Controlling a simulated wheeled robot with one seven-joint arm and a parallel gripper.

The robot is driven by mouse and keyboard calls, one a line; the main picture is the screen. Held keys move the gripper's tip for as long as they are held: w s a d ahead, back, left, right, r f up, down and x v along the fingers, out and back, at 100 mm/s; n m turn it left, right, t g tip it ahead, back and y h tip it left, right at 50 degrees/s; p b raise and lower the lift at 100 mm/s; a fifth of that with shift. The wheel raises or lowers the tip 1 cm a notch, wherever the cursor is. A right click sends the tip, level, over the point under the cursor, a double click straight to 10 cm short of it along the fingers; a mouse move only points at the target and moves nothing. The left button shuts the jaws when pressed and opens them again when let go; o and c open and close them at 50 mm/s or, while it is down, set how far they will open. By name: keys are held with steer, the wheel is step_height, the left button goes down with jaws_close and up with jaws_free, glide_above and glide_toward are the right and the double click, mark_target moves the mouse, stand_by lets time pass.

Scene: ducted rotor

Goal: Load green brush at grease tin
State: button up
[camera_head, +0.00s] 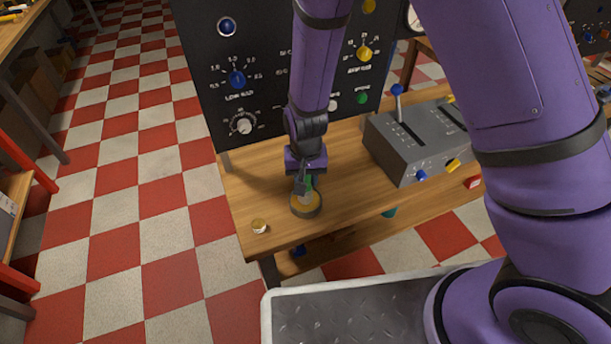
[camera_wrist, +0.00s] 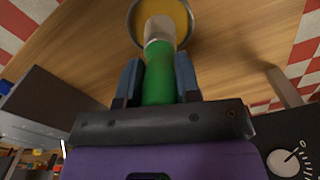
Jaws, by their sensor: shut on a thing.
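The green brush (camera_wrist: 158,78) is between the fingers of my gripper (camera_wrist: 158,82), which is shut on its green handle. Its pale bristle end (camera_wrist: 159,30) points away from my gripper and overlaps the grease tin (camera_wrist: 183,12) in the wrist view. The tin is round and shallow, with yellow-orange grease inside a grey rim. In the head view the grease tin (camera_head: 317,210) stands on the wooden bench, right under my gripper (camera_head: 303,186). Only a bit of the green handle (camera_head: 309,181) shows there. I cannot tell how deep the bristles touch the grease.
A small pale round piece (camera_head: 259,226) stands near the bench's front left corner. A grey box with levers (camera_head: 402,146) stands to the right on the wooden bench (camera_head: 243,197). A black panel with knobs (camera_head: 262,75) rises behind. Bare bench lies left of the tin.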

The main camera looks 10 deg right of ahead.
steer(key=shift+f, duration=0.35)
stand_by(1.2)
steer(key=shift+r, duration=3.5)
steer(key=shift+s, duration=0.1)
